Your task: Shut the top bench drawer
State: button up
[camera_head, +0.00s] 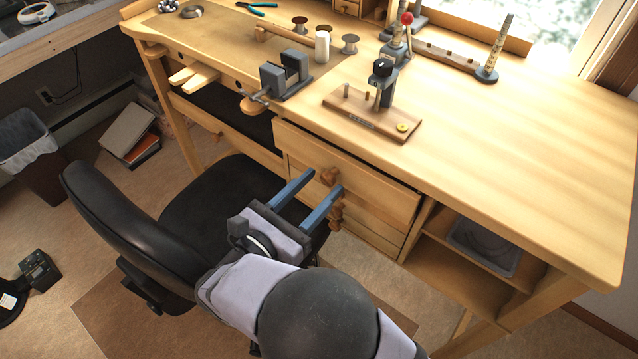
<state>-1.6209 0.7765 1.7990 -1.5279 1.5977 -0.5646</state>
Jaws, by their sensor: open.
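The top bench drawer (375,195) is a light wooden drawer under the bench top, standing a little open, with a dark gap along its upper edge. A round wooden knob (329,176) sits on its front. My gripper (325,181) has two blue fingers, open and apart, pointing at the drawer front close to the knob. I cannot tell whether the fingers touch the drawer or knob. Lower knobs show partly behind the right finger.
The wooden workbench (520,170) carries a vise (287,75), a tool stand on a wooden base (372,112) and spools. A black chair (215,205) stands left of and beneath my gripper. An open shelf with a grey tray (485,247) is right of the drawers.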

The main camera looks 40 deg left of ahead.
aim_at(325, 180)
jog(key=shift+w, duration=0.4)
jog(key=shift+c, duration=0.2)
grip_shut()
jog(key=w, duration=0.4)
jog(key=shift+w+p, duration=0.1)
jog(key=shift+p, duration=0.2)
jog(key=shift+r, duration=0.1)
jog(key=shift+c, duration=1.4)
grip_release()
jog(key=o, duration=0.3)
jog(key=shift+w, duration=0.1)
jog(key=shift+s, duration=0.2)
